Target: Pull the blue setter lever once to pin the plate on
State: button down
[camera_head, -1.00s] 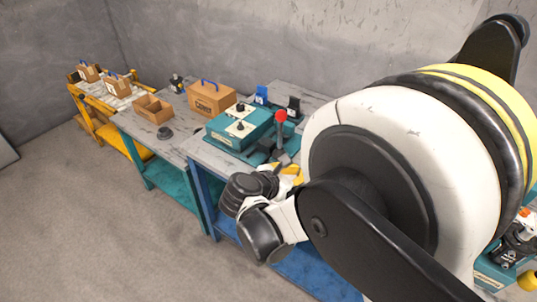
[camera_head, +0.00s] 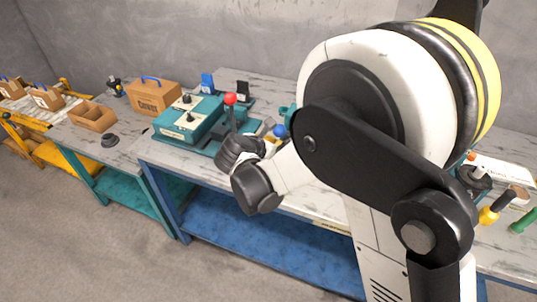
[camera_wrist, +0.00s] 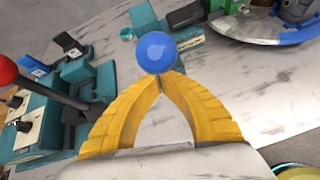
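The blue setter lever shows as a blue ball knob (camera_wrist: 155,52) straight ahead of my fingertips in the wrist view. In the head view the knob (camera_head: 279,130) is just beyond my gripper (camera_head: 268,140). My gripper's two yellow fingers (camera_wrist: 160,80) arch inward and their tips meet right at the near side of the ball. The lever's shaft is hidden, and I cannot tell whether the tips pinch it. A large round grey piece with a blue rim (camera_wrist: 262,28) is at the top right of the wrist view; I cannot tell if it is the plate.
A red-knobbed lever (camera_head: 230,99) stands on the left by a teal control box (camera_head: 187,123); it also shows in the wrist view (camera_wrist: 8,72). Screwdriver-like handles (camera_head: 490,214) lie at the right.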

jog(key=shift+w+d+r, duration=0.1)
jog(key=shift+w+r, duration=0.15)
jog(key=shift+w, duration=0.05)
jog(key=shift+r, duration=0.15)
jog(key=shift+w+d+r+g+p, duration=0.1)
jog(key=shift+w+r+g+p, duration=0.25)
jog(key=shift+p, duration=0.35)
jog(key=shift+r+g, duration=0.1)
jog(key=shift+g, duration=0.15)
jog(key=w+d+r+g+y+p, duration=0.2)
jog(key=w+r+g+p, duration=0.2)
jog(key=p, duration=0.4)
jog(key=shift+w+d+g+y, duration=0.25)
jog(key=shift+w+g, duration=0.55)
jog(key=shift+w, duration=0.55)
